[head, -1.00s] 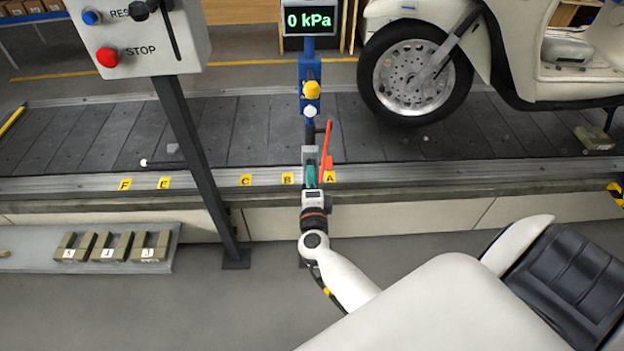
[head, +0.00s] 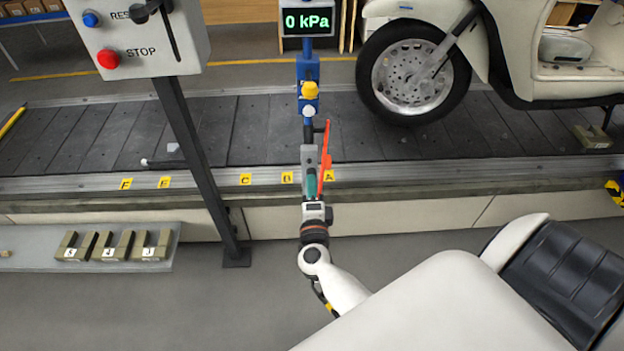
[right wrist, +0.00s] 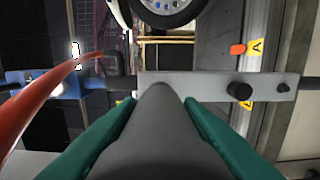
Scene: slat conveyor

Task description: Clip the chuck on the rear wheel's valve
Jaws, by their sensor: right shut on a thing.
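My right gripper (head: 311,184) is shut on a dark grey rounded body, which I take for the chuck (right wrist: 160,135). Its teal fingers lie on both sides of that body in the right wrist view (right wrist: 160,118). A light grey plate (right wrist: 210,85) crosses just beyond the body; I cannot tell whether they touch. An orange-red hose (head: 324,150) runs beside the gripper and curves up at the left of the wrist view. The scooter's front wheel (head: 412,75) stands on the conveyor. The rear wheel and its valve are not in view, nor is my left gripper.
A blue post (head: 308,72) with a "0 kPa" display (head: 306,21) rises behind my gripper. A control box (head: 140,35) on a dark pole stands left. The slat conveyor (head: 250,125) has lettered yellow tags on its edge. A shelf (head: 165,262) with several numbered blocks is at lower left.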

